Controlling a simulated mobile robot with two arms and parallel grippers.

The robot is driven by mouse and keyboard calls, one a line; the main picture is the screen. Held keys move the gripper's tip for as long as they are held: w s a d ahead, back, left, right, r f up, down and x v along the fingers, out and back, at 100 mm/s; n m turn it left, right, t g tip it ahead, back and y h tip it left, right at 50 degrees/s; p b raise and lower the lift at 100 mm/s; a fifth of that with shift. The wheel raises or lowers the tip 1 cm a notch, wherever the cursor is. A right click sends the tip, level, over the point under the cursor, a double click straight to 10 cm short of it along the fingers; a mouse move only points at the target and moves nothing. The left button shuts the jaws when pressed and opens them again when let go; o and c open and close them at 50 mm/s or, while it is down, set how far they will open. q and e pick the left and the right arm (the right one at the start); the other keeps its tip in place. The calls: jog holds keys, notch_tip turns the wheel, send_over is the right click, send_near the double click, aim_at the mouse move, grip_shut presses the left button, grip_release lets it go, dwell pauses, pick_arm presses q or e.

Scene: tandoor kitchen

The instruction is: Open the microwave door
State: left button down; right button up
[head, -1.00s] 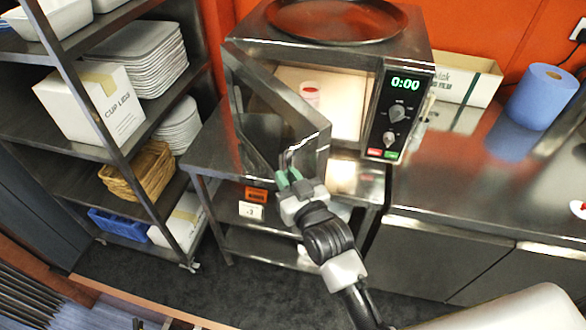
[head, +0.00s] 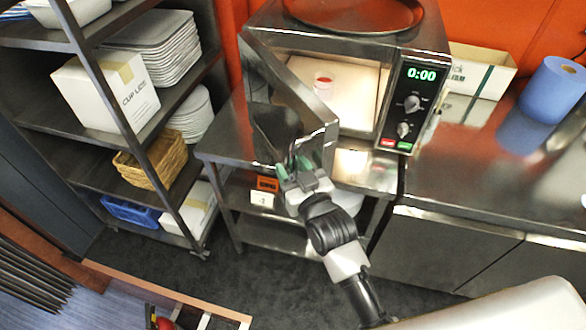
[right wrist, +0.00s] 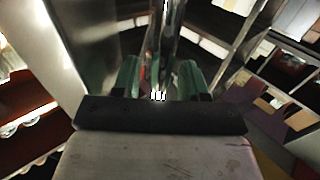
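The microwave (head: 340,52) stands on a steel table with its door (head: 290,100) swung open toward the left front. Its lit inside shows, with a small red-and-white item (head: 323,84) in it. My right gripper (head: 294,170) is at the door's free edge, its green fingers on either side of the handle (head: 296,150). In the right wrist view, the fingers (right wrist: 160,78) stand apart with a shiny metal bar (right wrist: 167,40) between them; whether both press on it is unclear. My left gripper is not in view.
A round dark tray (head: 352,14) lies on the microwave. A shelf rack (head: 85,115) with plates, a box and baskets stands at the left. A steel counter (head: 480,160) with a blue roll (head: 553,92) runs right. Dark floor is free in front.

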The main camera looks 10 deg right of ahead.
jog(key=shift+s+f, duration=0.1)
jog(key=shift+s, duration=0.15)
jog(key=b+v, duration=0.3)
jog(key=v, duration=0.7)
jog(key=shift+s, duration=0.15)
